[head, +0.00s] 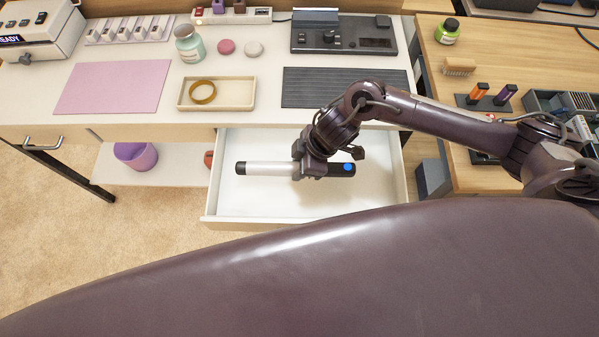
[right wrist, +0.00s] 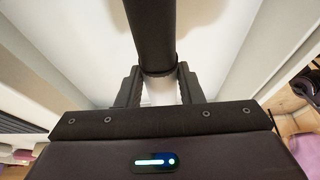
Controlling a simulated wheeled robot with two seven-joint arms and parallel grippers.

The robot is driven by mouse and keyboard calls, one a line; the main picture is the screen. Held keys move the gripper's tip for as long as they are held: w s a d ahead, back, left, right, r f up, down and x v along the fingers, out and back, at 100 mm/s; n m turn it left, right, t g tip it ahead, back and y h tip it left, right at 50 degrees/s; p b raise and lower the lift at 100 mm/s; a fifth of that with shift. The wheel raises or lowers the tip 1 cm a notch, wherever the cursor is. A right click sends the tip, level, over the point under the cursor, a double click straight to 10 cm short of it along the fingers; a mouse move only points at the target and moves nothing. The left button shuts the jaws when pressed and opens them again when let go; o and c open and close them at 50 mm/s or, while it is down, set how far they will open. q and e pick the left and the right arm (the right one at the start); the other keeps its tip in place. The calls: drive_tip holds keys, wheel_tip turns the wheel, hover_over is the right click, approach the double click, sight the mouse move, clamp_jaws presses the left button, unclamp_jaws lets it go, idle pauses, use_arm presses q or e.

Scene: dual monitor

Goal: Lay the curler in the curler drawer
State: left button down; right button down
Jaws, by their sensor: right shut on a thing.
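The curler (head: 265,169) has a silver barrel, black ends and a blue dot near its right end. It lies level, left to right, over the open white drawer (head: 250,204) in the head view. My right gripper (head: 311,170) is shut on it right of its middle. In the right wrist view the curler (right wrist: 151,40) runs up between the two fingers of the right gripper (right wrist: 160,88). I cannot tell whether the curler touches the drawer floor. My left gripper is not in view.
On the desk above the drawer are a wooden tray (head: 181,99) with a gold ring, a pink mat (head: 112,87) and a dark ribbed mat (head: 340,88). A purple bin (head: 136,156) stands on the lower shelf. The drawer holds nothing else that I see.

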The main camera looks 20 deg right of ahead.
wheel_tip(320, 180, down, 4)
drive_tip(key=shift+f+b, duration=0.1)
drive_tip(key=shift+b, duration=0.25)
drive_tip(key=shift+f, duration=0.15)
drive_tip(key=shift+f, duration=0.15)
drive_tip(key=c, duration=1)
unclamp_jaws()
